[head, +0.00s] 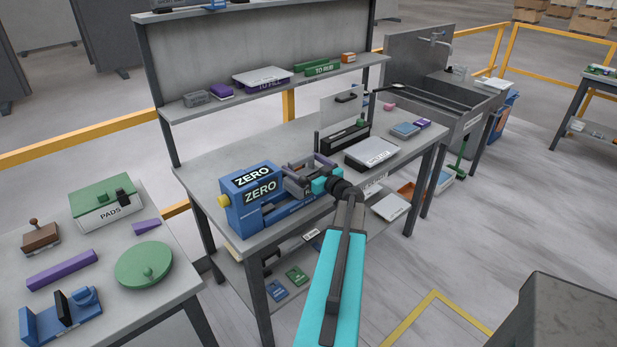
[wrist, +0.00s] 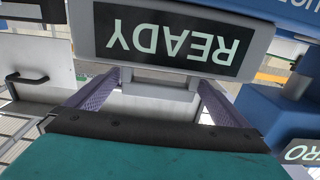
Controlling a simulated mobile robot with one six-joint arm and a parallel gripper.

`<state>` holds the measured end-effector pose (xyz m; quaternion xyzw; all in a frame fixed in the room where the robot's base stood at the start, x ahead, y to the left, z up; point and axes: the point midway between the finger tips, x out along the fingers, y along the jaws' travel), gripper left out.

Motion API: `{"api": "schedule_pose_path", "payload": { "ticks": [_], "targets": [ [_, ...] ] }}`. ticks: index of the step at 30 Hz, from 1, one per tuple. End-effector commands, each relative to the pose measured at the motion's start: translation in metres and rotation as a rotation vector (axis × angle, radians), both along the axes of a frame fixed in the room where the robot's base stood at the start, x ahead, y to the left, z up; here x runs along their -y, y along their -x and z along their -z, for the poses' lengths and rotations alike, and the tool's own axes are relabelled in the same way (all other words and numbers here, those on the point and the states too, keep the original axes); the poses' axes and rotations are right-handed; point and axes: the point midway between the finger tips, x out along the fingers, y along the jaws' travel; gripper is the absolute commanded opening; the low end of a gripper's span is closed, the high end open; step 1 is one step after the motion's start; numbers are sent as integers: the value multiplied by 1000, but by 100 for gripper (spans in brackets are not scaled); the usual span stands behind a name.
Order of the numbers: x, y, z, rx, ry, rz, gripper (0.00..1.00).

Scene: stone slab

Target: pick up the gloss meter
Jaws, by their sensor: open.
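A grey device with a dark display reading READY (wrist: 172,42), upside down in the wrist view, fits the gloss meter, though no name shows on it. A narrower pale part (wrist: 160,100) sits below the display. My gripper (wrist: 160,95) is open, its two purple-grey fingers on either side of this narrower part. I cannot tell whether they touch it. In the head view my gripper (head: 302,172) is over the workbench, just right of the blue block marked ZERO (head: 257,190). There the gripper and wrist largely hide the device.
The blue block stands close on one side of my gripper. A grey-topped box (head: 371,152) lies to the right on the workbench (head: 205,165). A shelf (head: 220,104) with several items runs behind. A side table (head: 165,305) holds a green disc (head: 143,268).

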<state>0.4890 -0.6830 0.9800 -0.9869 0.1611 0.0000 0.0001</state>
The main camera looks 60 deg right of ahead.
Motion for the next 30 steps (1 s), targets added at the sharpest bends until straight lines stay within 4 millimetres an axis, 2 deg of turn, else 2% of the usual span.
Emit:
{"api": "schedule_pose_path", "payload": {
  "ticks": [6, 12, 30],
  "targets": [
    [10, -22, 0, 1, 0, -2, 100],
    [13, -33, 2, 0, 0, 0, 100],
    [12, -35, 2, 0, 0, -1, 98]
  ]
}}
